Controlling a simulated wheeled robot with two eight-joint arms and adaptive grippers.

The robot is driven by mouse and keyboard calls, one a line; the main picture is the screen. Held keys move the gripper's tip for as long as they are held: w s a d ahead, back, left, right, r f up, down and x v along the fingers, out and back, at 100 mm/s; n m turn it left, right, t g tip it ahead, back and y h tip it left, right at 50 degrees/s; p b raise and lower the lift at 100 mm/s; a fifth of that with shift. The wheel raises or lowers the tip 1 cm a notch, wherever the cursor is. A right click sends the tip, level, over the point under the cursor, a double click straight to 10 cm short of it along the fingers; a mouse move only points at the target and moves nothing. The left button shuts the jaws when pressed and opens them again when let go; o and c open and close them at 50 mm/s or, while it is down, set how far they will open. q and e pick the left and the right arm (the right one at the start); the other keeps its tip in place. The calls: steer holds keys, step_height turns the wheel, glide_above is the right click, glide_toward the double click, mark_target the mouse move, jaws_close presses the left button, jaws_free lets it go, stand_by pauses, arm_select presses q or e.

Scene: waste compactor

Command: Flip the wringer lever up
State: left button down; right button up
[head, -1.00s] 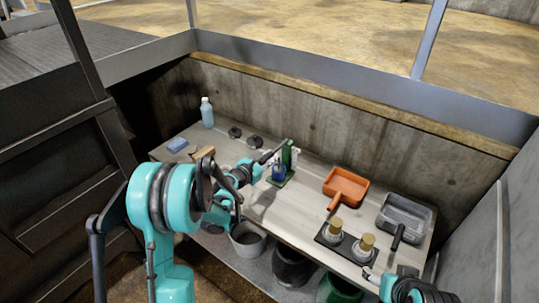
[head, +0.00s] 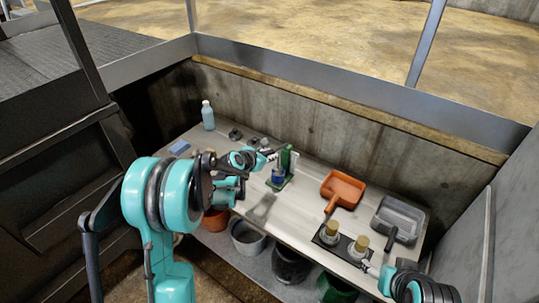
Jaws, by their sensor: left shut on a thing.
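The wringer (head: 286,168) is a green upright frame with a blue part low in it, standing on the bench behind the middle. My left gripper (head: 269,154) is at the upper left side of the wringer. It is shut on the wringer lever, which is mostly hidden by the fingers, so its exact angle is hard to tell. My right gripper (head: 369,268) is low at the right, by the bench's front edge, far from the wringer. Its fingers are too small to read.
Buckets (head: 248,237) stand below. A concrete wall (head: 330,137) closes the back.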

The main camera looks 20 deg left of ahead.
arm_select(q)
steer(key=c, duration=1.4)
jaws_free()
steer(key=v, duration=1.2)
steer(key=s+d+m+g+y+b, duration=0.1)
steer(key=s+d+m+g, duration=0.35)
steer(key=s+m, duration=0.9)
steer(key=s+f+m+y, duration=0.1)
steer(key=s+m, duration=0.3)
steer(key=m, duration=0.1)
steer(key=s+d+m+b, duration=0.1)
steer(key=s+m, duration=0.4)
steer(key=m, duration=0.1)
steer(key=s+f+m+y, duration=0.1)
steer(key=s+m, duration=0.4)
steer(key=shift+s+d+f+m+y, duration=0.2)
steer(key=shift+f+m+y, duration=0.05)
steer(key=shift+f+y, duration=0.1)
